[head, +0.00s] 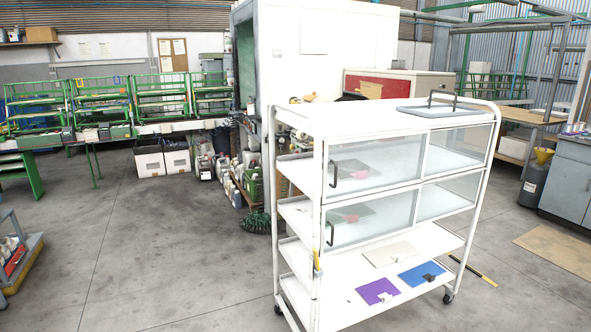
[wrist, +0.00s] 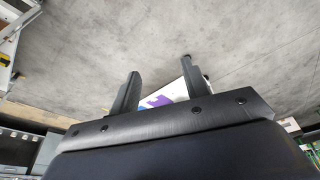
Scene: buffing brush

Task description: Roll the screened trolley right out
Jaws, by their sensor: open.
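The white trolley (head: 300,205) stands upright on castors, close in front of me and right of centre in the head view. Its front has clear screen panels (head: 372,177) with dark handles over two upper levels.
A large white cabinet (head: 310,45) stands behind the trolley. Bottles and crates (head: 240,180) sit on the floor behind its left side. Grey floor (head: 160,240) is clear to the left. A grey workbench (head: 567,175) and a brown mat (head: 560,250) are at the right.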

